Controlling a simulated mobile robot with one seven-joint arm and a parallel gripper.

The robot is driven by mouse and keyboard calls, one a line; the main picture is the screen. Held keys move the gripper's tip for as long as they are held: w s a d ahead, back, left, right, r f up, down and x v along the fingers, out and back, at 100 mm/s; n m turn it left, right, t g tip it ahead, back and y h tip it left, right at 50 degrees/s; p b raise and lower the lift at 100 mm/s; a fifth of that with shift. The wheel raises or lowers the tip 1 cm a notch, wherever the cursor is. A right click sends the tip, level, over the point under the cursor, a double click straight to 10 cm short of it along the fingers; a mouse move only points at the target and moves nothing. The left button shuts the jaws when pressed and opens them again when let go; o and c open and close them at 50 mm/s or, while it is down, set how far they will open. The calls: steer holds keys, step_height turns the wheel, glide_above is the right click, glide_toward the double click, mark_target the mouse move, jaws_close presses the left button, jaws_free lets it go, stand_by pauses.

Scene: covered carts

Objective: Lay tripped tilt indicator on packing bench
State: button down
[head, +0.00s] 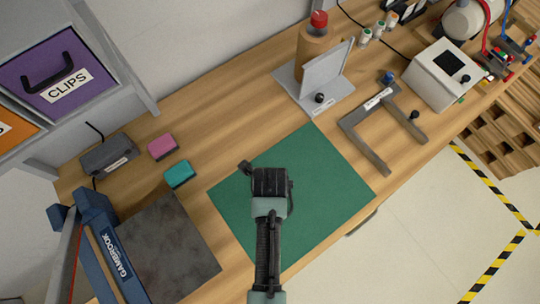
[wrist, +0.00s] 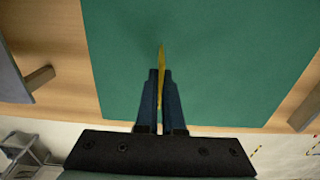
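My gripper (wrist: 160,75) is over the green mat (head: 318,160) on the wooden packing bench (head: 232,106). Its fingers are nearly together, with a thin yellow piece (wrist: 162,57) between them, seen edge-on and sticking out past the tips. It appears to be the tilt indicator; its face and any tripped mark cannot be seen. In the head view my gripper (head: 270,182) hides its own fingertips and the piece. The mat also fills much of the wrist view (wrist: 230,60). I cannot tell whether the piece touches the mat.
Left of the mat lie a dark plate (head: 160,250), a teal block (head: 179,174) and a pink block (head: 163,147). A grey bracket (head: 362,145) lies to its right. A grey stand (head: 325,75) and a white box (head: 440,75) are behind. The visible mat is clear.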

steer(key=shift+f, duration=0.35)
steer(key=shift+f, duration=0.1)
steer(key=shift+f, duration=0.25)
steer(key=c, duration=1)
jaws_free()
steer(key=shift+c, duration=0.2)
steer(key=shift+r, duration=0.1)
